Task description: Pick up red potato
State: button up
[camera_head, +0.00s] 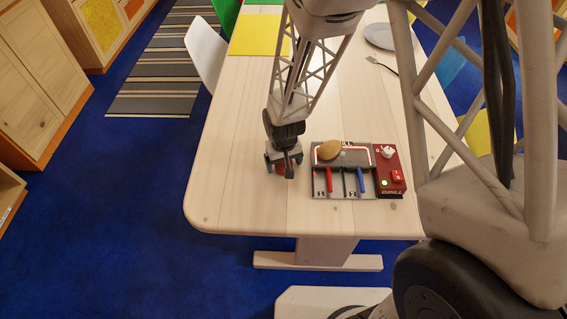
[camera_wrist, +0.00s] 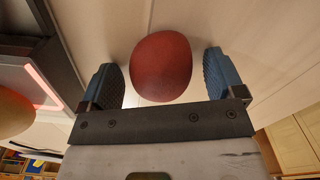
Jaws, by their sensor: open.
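The red potato (camera_wrist: 161,66) shows in the wrist view, rounded and dark red, on the pale wooden table. My gripper (camera_wrist: 165,75) is open, with one blue finger pad on each side of the potato and a visible gap to each. In the head view my gripper (camera_head: 284,168) points down low over the table, just left of the grill. A little red (camera_head: 280,168) shows between the fingers there; the rest of the potato is hidden behind them.
A toy grill (camera_head: 357,172) with red and blue levers stands right of my gripper. A yellow-brown potato (camera_head: 329,150) lies on it. A plate (camera_head: 380,36) and a fork (camera_head: 381,65) are farther back. The table's left side (camera_head: 225,170) is clear.

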jog(key=c, duration=1)
jog(key=shift+r, duration=0.15)
jog(key=shift+c, duration=0.2)
jog(key=shift+r, duration=0.65)
jog(key=shift+s+d+r, duration=0.1)
jog(key=shift+s+r, duration=0.15)
jog(key=shift+r, duration=0.3)
jog(key=shift+s+d+r, duration=0.1)
jog(key=shift+s+r, duration=0.15)
jog(key=shift+r, duration=0.25)
jog(key=s+d, duration=0.1)
jog(key=s, duration=0.3)
jog(key=s+d+r, duration=0.1)
jog(key=s+d, duration=0.1)
jog(key=s, duration=0.3)
jog(key=s+d, duration=0.2)
jog(key=s, duration=0.3)
jog(key=shift+d+r, duration=0.15)
jog(key=shift+d, duration=0.1)
